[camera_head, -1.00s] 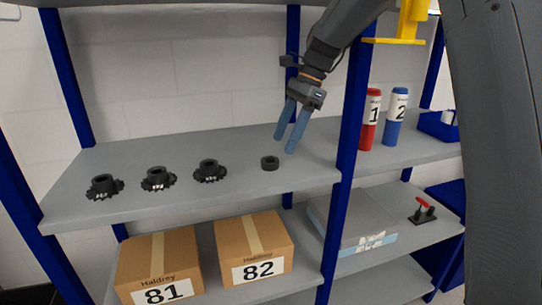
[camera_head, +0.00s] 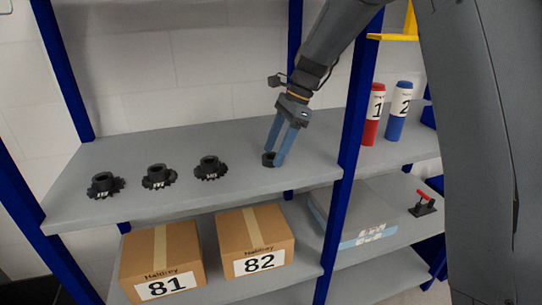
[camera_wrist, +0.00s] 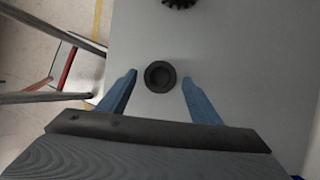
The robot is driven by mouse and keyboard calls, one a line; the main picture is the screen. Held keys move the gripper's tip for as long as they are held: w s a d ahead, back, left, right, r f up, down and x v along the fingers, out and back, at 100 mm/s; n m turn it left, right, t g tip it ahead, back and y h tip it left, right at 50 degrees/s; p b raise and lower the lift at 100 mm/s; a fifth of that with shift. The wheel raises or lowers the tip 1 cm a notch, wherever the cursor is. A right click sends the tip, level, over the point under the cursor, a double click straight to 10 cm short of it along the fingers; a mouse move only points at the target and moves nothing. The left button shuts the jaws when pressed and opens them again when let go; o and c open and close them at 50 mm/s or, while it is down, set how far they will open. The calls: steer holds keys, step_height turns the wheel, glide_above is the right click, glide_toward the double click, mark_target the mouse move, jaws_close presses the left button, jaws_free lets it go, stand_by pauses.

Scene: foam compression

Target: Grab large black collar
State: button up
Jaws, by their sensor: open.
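The large black collar (camera_head: 268,159) is a plain dark ring lying flat on the upper grey shelf, right of the toothed parts. It also shows in the wrist view (camera_wrist: 160,77), between and slightly beyond the fingertips. My gripper (camera_head: 274,157) is open, its blue fingers pointing down with the tips around the collar. In the wrist view my gripper (camera_wrist: 157,82) has a finger on each side of the collar, with a gap on both sides. The fingers partly hide the collar in the head view.
Several black toothed parts stand in a row to the left, the nearest one (camera_head: 210,168) with clear shelf (camera_head: 235,190) between. A blue upright (camera_head: 352,140) stands close on the right. Red (camera_head: 372,115) and blue (camera_head: 399,112) cylinders stand beyond it. Boxes (camera_head: 255,240) sit below.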

steer(key=shift+a+f, duration=0.15)
steer(key=shift+f, duration=0.3)
steer(key=c, duration=1.1)
steer(key=shift+r, duration=0.1)
